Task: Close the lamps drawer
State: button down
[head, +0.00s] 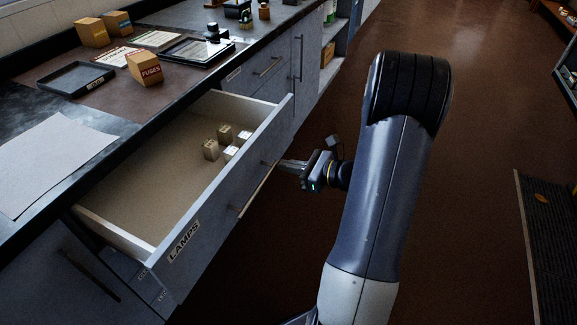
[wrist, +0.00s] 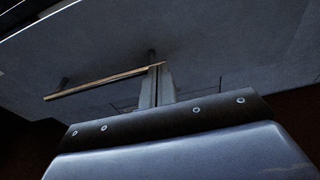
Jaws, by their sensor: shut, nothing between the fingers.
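The lamps drawer (head: 186,242) stands pulled out from the counter, with a "LAMPS" label on its grey front. Several small boxes (head: 211,149) lie inside it toward its far end. A bar handle (head: 258,192) runs along the drawer front; it also shows in the wrist view (wrist: 100,83). My gripper (head: 283,163) is shut and empty, in front of the drawer front near the handle's far end. In the wrist view my gripper's fingertips (wrist: 158,68) are together at the right end of the handle. I cannot tell whether they touch the drawer front.
The counter above holds a white sheet (head: 50,163), a dark tray (head: 76,79) and an orange fuses box (head: 145,68). Another drawer and a cabinet door with handles (head: 268,66) are beyond the open drawer. The brown floor (head: 485,130) to the right is mostly clear; a dark mat (head: 548,240) lies there.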

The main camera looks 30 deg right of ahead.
jog(key=shift+w+a, duration=0.1)
dwell(0.3)
jog(key=r+b+x, duration=0.1)
jog(key=x, duration=0.7)
jog(key=r+b+x, duration=0.1)
jog(key=r+x, duration=0.1)
jog(key=x, duration=0.7)
jog(key=r+b+x, duration=0.1)
jog(key=r+x, duration=0.1)
jog(key=x, duration=0.6)
jog(key=shift+x, duration=0.85)
jog(key=shift+w+a+r, duration=0.1)
jog(key=shift+w+a, duration=0.15)
jog(key=shift+w, duration=0.15)
jog(key=shift+r, duration=0.1)
jog(key=shift+r, duration=0.1)
